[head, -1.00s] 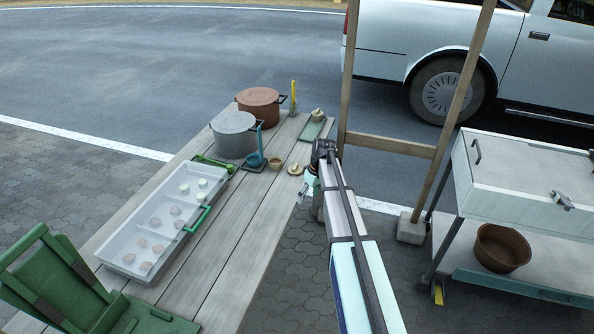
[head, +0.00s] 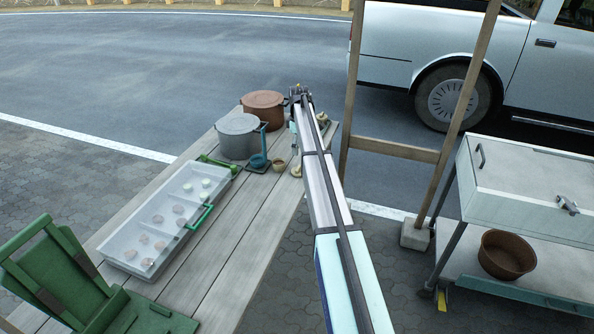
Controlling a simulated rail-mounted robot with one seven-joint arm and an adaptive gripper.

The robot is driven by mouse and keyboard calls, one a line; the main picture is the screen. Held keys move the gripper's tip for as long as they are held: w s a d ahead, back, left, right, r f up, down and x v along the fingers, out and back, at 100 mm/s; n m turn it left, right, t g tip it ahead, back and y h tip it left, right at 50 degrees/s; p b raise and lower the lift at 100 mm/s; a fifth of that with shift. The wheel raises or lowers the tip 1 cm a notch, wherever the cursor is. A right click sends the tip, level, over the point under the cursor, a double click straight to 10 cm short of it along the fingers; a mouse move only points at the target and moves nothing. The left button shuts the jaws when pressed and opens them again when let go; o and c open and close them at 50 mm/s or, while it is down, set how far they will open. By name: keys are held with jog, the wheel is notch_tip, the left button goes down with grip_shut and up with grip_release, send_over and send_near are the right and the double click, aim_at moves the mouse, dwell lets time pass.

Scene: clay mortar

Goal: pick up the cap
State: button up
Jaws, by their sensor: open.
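I cannot tell for certain which thing is the cap. A small tan, lid-like round piece (head: 296,171) lies on the wooden table near its right edge, partly hidden by my arm. Another small tan piece (head: 322,117) is farther back on a board, just right of my arm. My gripper (head: 293,127) is at the far end of the arm, over the back of the table. It is open and only a sliver shows; the arm hides most of it. I see nothing held.
A grey pot (head: 236,137) and a brown pot (head: 264,107) stand left of the arm's end. A blue stand (head: 257,163) and small cup (head: 279,164) are close by. A white tray (head: 118,251) lies left. A wooden post frame (head: 393,149) stands right.

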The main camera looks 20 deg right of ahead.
aim_at(298, 168)
notch_tip(298, 168, down, 12)
jog(key=p, duration=0.3)
jog(key=shift+a+r+p, duration=0.1)
jog(key=shift+r+p, duration=0.1)
jog(key=shift+p, duration=0.2)
jog(key=c, duration=0.5)
